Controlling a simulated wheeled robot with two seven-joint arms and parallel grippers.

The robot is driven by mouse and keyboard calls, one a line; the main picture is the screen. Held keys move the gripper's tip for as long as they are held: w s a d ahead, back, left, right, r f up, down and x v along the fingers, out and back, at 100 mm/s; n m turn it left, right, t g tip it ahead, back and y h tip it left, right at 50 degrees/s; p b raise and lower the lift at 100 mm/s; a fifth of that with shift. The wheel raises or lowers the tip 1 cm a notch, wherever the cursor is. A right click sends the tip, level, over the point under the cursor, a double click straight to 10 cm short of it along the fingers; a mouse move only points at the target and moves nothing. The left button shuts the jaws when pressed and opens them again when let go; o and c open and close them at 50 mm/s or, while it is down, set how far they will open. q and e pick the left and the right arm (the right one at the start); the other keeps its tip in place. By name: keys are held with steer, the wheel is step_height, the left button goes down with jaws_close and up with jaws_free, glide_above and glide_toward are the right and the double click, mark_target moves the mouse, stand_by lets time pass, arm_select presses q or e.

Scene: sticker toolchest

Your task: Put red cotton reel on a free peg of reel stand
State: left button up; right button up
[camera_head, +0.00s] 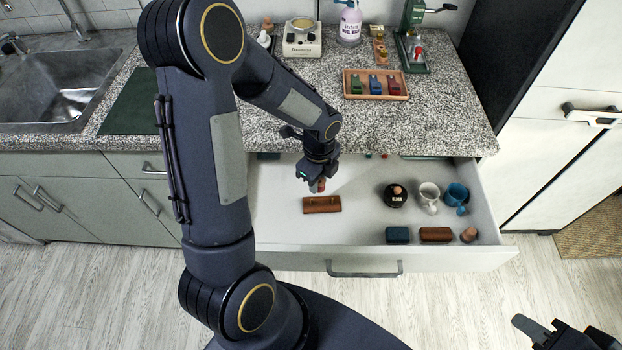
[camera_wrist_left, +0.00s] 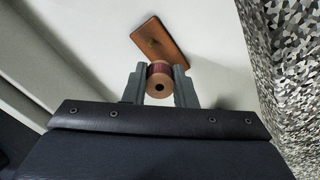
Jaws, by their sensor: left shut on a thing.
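The reel stand (camera_head: 321,205) is a brown wooden block with short pegs, lying in the open drawer. It also shows in the left wrist view (camera_wrist_left: 176,43), where a peg stands up near its left part and no reel is seen on it. My left gripper (camera_head: 317,182) is shut on the red cotton reel (camera_head: 320,186), just above and behind the stand. In the left wrist view the red cotton reel (camera_wrist_left: 159,82) sits between the two fingertips (camera_wrist_left: 159,84), its round wooden end facing the camera. My right gripper (camera_head: 560,335) is partly cut off at the bottom right, empty-looking.
The drawer (camera_head: 365,258) also holds a dark round jar (camera_head: 395,198), a white mug (camera_head: 428,196), a blue mug (camera_head: 456,194) and small blocks (camera_head: 436,235) at the right. The countertop (camera_head: 440,125) overhangs the drawer's back. The drawer floor around the stand is clear.

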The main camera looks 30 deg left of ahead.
arm_select(q)
steer(key=m, duration=0.2)
steer(key=s+a+m, duration=0.1)
steer(key=m, duration=0.2)
steer(key=shift+s+a+r, duration=0.1)
steer(key=shift+a, duration=0.05)
steer(key=b, duration=0.3)
glide_above(311, 203)
steer(key=shift+w+a+f, duration=0.1)
steer(key=shift+w+f, duration=0.05)
steer(key=shift+f, duration=0.9)
steer(key=shift+w+a+f, duration=0.1)
steer(key=shift+f, duration=0.9)
steer(key=shift+f+b, duration=0.85)
steer(key=shift+f, duration=0.45)
steer(key=o, duration=1)
steer(key=shift+r, duration=0.1)
steer(key=shift+o, duration=0.2)
